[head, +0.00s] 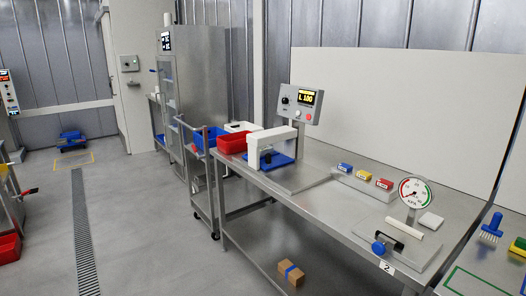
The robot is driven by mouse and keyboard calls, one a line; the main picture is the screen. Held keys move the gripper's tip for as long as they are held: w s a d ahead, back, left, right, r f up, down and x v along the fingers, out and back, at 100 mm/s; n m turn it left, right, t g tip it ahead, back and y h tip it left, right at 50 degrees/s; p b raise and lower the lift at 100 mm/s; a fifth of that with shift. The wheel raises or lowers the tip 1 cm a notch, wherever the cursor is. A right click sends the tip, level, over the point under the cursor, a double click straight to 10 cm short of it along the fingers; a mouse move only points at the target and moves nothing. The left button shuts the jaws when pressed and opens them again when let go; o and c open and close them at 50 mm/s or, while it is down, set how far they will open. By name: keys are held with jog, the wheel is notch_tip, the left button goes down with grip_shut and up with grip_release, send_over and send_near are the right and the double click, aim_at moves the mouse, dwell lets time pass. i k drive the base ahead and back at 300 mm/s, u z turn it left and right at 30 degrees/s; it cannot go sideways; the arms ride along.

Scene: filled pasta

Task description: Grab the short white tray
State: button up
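My gripper is not in view.
The steel cart (205,200), also carrying a blue bin (207,136), stands by the bench's far left end. A white press-like device with a blue base (283,160) is on the steel bench (310,202). A tall steel cabinet (205,70) stands behind. Grey floor (130,220) is clear at left.

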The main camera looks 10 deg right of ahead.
aim_at(268, 149)
jog(key=k, duration=1.3)
jog(key=u, duration=0.4)
jog(key=i, duration=0.6)
jog(key=u, duration=0.9)
jog(key=i, duration=2.3)
jog(key=z, duration=0.6)
jog(key=i, duration=0.6)
jog(key=z, duration=0.3)
